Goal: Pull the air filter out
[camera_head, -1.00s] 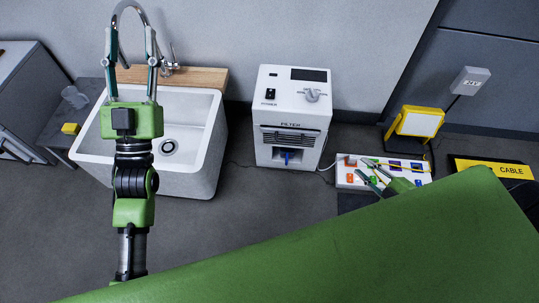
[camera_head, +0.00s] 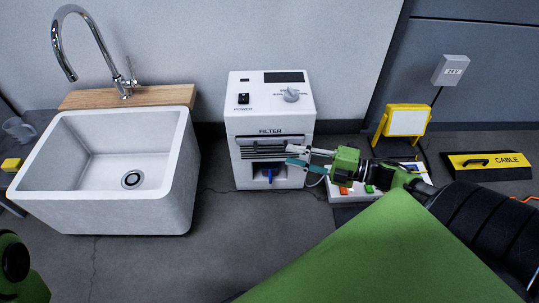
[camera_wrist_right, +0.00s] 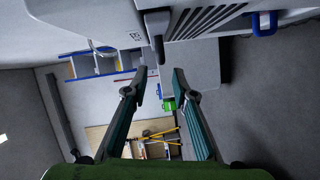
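The air filter (camera_head: 262,151) is a slatted panel in the front of the white machine, under the word FILTER, with a handle bar across its top. In the right wrist view its dark slats (camera_wrist_right: 205,20) show at the top, and a dark grey handle end (camera_wrist_right: 157,30) points down toward the gap between the fingers. My right gripper (camera_head: 290,154) is open, reaching in from the right at the filter's right end. In the wrist view its fingers (camera_wrist_right: 160,76) are apart with nothing gripped between them. My left gripper is out of view.
The white machine (camera_head: 268,100) has a power switch and knob on top; a blue part (camera_head: 269,174) sits in its lower opening. A white sink (camera_head: 90,200) stands left. A board with coloured parts (camera_head: 342,192) lies right, partly behind my gripper. A yellow-framed panel (camera_head: 405,122) stands beyond.

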